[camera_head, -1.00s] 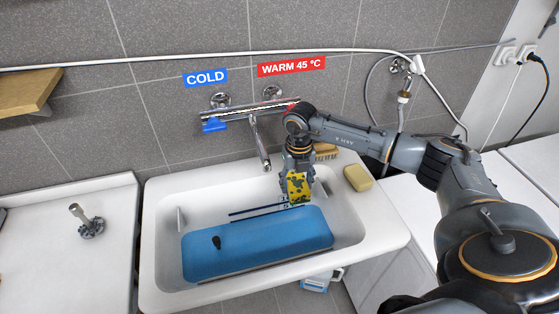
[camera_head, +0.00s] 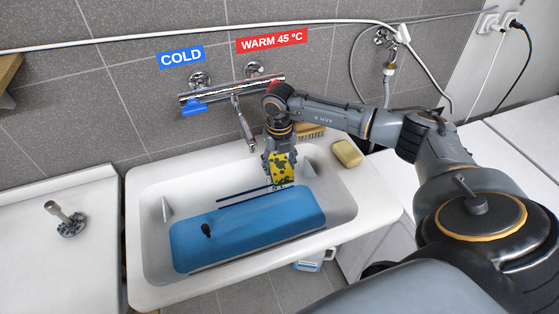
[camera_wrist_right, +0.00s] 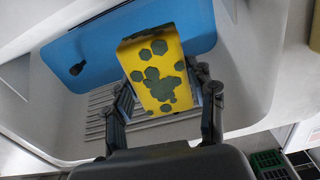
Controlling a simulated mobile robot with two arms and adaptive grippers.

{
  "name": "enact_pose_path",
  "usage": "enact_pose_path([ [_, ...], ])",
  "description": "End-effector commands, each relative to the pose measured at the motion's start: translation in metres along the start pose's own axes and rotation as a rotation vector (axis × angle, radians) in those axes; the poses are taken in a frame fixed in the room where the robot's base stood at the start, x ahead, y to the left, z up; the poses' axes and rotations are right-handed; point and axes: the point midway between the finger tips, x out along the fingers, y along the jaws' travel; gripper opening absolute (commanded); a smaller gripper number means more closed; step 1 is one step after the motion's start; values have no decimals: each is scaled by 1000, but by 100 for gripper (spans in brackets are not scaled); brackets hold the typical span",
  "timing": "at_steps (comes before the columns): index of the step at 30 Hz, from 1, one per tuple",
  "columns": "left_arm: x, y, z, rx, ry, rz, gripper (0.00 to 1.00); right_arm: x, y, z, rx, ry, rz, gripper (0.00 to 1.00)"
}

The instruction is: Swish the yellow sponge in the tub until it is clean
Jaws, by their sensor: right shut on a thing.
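The yellow sponge (camera_head: 283,171) has several dark grey-green patches on its face. My right gripper (camera_head: 280,160) is shut on it and holds it upright over the back right part of the white tub (camera_head: 145,235). In the right wrist view the patched sponge (camera_wrist_right: 158,75) sits between the two fingers, in front of a blue area (camera_wrist_right: 85,58) in the tub. The blue area (camera_head: 255,228) fills much of the tub's inside and has one dark oval spot. I cannot tell whether the sponge touches it. My left gripper is not in view.
A wall tap (camera_head: 240,120) hangs over the tub's back edge, close to my right gripper. A pale yellow block (camera_head: 347,153) and a brush (camera_head: 311,132) lie on the back right rim. A white counter (camera_head: 40,260) stands left. A blue-and-white container (camera_head: 312,262) stands below the tub.

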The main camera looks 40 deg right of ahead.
Motion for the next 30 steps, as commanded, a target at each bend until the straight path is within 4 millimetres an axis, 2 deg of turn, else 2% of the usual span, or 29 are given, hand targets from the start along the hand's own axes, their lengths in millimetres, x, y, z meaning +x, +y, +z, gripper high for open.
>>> enact_pose_path([
  [1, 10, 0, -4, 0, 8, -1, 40, 12, 0, 0, 0, 1, 0, 30],
  [5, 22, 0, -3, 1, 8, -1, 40, 28, 0, 0, 0, 1, 0, 30],
  [15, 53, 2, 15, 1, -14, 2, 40, 69, 0, -1, 0, 2, 0, 30],
  [30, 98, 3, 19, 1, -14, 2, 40, 128, 0, 0, 0, 1, -1, 30],
])
